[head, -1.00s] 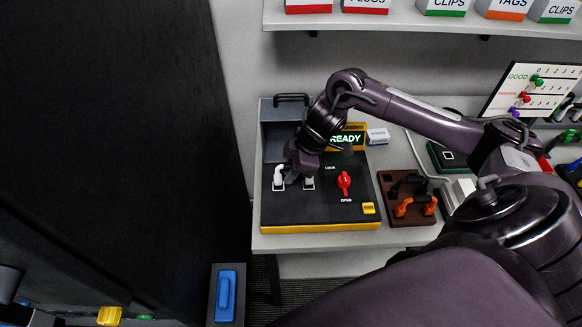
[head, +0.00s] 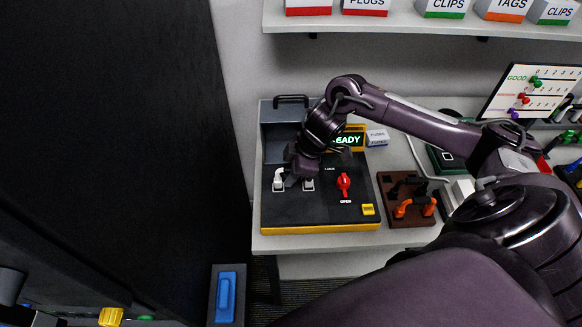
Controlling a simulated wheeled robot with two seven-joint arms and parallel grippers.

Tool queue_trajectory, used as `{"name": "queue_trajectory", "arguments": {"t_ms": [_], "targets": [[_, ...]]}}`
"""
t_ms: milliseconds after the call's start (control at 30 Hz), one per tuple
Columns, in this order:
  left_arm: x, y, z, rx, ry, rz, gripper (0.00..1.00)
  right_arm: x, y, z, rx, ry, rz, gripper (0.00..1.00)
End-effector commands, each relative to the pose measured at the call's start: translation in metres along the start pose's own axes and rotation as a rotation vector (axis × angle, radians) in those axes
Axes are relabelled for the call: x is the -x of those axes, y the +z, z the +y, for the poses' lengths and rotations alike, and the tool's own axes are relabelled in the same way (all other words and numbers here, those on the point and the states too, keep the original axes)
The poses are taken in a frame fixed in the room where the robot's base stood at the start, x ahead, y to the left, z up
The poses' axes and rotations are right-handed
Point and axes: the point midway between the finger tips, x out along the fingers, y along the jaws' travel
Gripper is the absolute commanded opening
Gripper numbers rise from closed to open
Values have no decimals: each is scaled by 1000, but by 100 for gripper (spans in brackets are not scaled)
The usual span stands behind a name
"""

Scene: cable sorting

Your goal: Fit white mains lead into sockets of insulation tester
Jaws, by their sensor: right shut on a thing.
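The insulation tester (head: 330,212) is a black panel with a yellow edge, a lit sign partly hidden by my arm, a red lever (head: 344,184) and two white-framed sockets at its left. The white mains lead (head: 279,176) shows as one white end at the left socket and a bit of white at the right socket (head: 308,184). My right gripper (head: 294,180) is shut on the lead, low over the panel between the sockets. It hides the lead's middle. I cannot tell how deep the ends sit. My left gripper is not in view.
A brown block (head: 407,198) with orange and black leads stands right of the tester. A small white labelled box (head: 377,137) is behind it. A shelf (head: 400,24) with labelled boxes runs above. A dark panel (head: 120,140) fills the left. Bare table (head: 300,243) shows in front.

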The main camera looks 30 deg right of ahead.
Motion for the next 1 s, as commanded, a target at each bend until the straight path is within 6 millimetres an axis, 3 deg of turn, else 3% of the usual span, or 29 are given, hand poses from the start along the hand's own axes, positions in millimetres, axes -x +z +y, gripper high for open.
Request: {"name": "queue_trajectory", "arguments": {"t_ms": [333,367,533,733,933,1000], "targets": [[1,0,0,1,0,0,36,-1,0,0,0,0,0,0],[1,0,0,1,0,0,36,-1,0,0,0,0,0,19],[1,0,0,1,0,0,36,-1,0,0,0,0,0,41],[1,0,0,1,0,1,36,-1,0,0,0,0,0,42],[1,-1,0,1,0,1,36,-1,0,0,0,0,-1,67],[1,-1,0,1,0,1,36,-1,0,0,0,0,-1,67]]}}
